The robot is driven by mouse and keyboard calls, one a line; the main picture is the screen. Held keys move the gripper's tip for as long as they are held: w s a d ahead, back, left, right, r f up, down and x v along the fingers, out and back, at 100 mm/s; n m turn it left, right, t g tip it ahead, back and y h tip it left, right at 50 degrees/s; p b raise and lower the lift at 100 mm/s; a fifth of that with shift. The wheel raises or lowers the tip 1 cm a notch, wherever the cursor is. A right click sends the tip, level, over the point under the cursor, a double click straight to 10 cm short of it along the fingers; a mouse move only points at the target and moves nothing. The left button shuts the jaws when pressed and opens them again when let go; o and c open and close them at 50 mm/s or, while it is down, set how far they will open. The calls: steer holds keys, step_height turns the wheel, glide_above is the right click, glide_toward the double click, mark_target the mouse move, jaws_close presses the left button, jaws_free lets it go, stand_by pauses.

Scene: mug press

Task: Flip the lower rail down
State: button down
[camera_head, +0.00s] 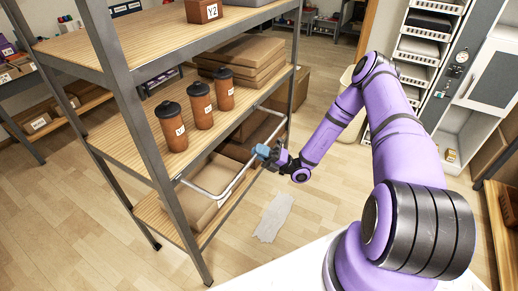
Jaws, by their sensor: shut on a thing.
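The lower rail (235,183) is a pale metal bar at the front of the shelf unit, between the middle and bottom shelves. Its side arms reach back toward the shelf, one at the near left and one at the far right. My gripper (263,153) is at the bar's right part, shut on it. The bar stands out a little in front of the shelf, below the middle shelf's level. The fingertips are small and partly hidden by the gripper body.
Brown lidded cups (200,105) stand on the middle shelf (130,129). Cardboard boxes (205,196) lie on the bottom shelf. A grey upright (172,190) borders the rail's near end.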

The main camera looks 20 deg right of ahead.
steer(key=shift+f, duration=0.1)
stand_by(0.3)
steer(key=c, duration=1.1)
jaws_free()
steer(key=v, duration=1)
steer(key=shift+s+d+f, duration=0.2)
steer(key=shift+d+f, duration=0.05)
